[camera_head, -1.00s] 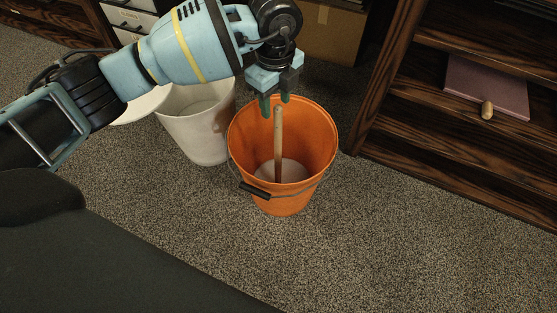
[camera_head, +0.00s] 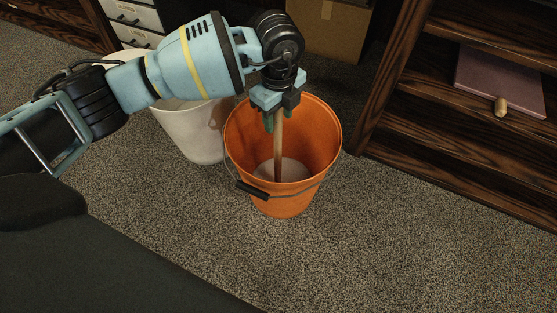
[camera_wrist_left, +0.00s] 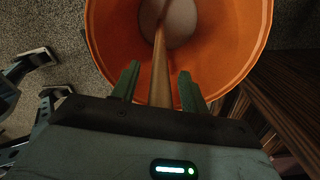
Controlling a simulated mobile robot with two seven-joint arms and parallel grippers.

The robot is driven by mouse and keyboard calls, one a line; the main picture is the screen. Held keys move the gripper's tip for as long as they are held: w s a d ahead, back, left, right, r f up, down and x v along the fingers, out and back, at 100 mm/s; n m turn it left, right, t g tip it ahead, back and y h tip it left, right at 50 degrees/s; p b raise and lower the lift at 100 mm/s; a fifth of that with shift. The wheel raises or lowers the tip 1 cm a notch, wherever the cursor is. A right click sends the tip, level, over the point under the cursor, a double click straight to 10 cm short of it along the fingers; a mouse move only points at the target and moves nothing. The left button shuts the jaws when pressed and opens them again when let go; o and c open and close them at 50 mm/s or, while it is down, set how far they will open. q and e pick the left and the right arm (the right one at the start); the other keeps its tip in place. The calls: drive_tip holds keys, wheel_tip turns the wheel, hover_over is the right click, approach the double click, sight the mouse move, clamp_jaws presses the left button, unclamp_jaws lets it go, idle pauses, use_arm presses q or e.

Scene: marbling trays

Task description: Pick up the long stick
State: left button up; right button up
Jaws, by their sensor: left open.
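The long wooden stick (camera_head: 278,150) stands nearly upright in the orange bucket (camera_head: 325,130), its foot in the pale bottom. In the left wrist view the stick (camera_wrist_left: 161,70) runs between the two green fingers. My left gripper (camera_head: 273,122) is over the bucket's back rim, at the stick's upper end. The gripper (camera_wrist_left: 158,88) is open, with gaps on both sides of the stick. The stick's top is hidden behind the gripper in the head view. My right gripper is not in view.
A white bucket (camera_head: 194,135) stands close to the left of the orange one. A dark wooden shelf (camera_head: 400,130) holding a pinkish board with a wooden handle (camera_head: 500,80) is at the right. A cardboard box (camera_head: 325,28) is behind. Carpet in front is clear.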

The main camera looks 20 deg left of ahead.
use_arm(q)
clamp_jaws()
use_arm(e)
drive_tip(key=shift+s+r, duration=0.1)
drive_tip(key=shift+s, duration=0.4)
use_arm(q)
drive_tip(key=shift+r, duration=0.1)
